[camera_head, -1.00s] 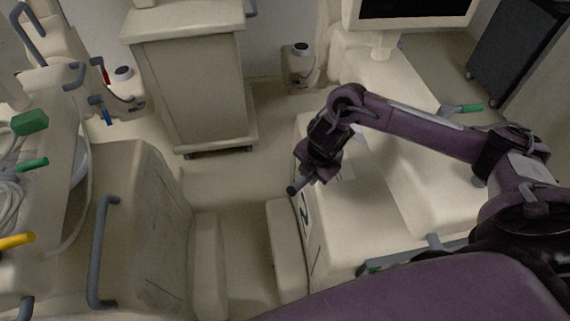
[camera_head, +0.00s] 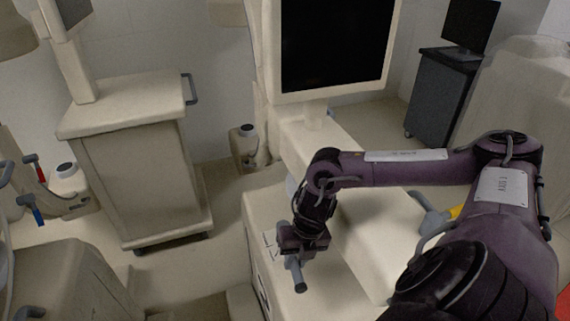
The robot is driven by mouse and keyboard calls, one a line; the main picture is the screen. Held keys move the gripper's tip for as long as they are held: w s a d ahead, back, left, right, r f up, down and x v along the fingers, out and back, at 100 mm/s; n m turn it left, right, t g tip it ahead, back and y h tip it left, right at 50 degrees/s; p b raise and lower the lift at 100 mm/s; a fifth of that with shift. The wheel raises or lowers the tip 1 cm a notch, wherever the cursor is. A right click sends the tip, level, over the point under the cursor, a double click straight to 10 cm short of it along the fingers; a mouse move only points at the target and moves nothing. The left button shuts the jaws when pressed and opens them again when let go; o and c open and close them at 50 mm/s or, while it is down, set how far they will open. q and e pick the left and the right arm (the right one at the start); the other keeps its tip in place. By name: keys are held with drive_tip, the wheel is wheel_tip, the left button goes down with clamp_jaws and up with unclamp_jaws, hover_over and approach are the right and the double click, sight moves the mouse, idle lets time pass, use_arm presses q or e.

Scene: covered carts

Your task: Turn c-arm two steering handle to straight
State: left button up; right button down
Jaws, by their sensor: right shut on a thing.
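C-arm two is the cream covered cart (camera_head: 345,235) right of centre, with a black mark, partly seen, on its top near the left edge. Its grey steering handle (camera_head: 297,278) sticks out from under my right gripper (camera_head: 298,256), with the free end pointing down in the picture. My right gripper is shut on this handle, and its dark jaws hide the handle's base. My purple right arm reaches in from the right over the cart. My left gripper is out of view.
A large black monitor (camera_head: 333,45) stands at the cart's far end. A covered cream cabinet (camera_head: 140,180) stands left. A grey lever with a yellow grip (camera_head: 455,212) lies right. Red (camera_head: 38,170) and blue (camera_head: 34,212) levers show far left. Floor is open between cabinet and cart.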

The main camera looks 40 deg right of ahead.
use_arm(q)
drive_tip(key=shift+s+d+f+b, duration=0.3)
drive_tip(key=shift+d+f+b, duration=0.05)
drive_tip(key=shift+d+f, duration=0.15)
use_arm(e)
drive_tip(key=shift+s+d+n, duration=0.3)
drive_tip(key=shift+d+n, duration=0.3)
drive_tip(key=shift+d, duration=0.15)
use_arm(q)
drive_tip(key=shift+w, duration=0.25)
use_arm(e)
drive_tip(key=c, duration=1.2)
unclamp_jaws()
drive_tip(key=shift+s, duration=0.1)
drive_tip(key=shift+c, duration=0.2)
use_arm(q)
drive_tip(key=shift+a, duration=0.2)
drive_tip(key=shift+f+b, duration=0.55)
use_arm(e)
drive_tip(key=v, duration=0.7)
drive_tip(key=shift+r, duration=0.4)
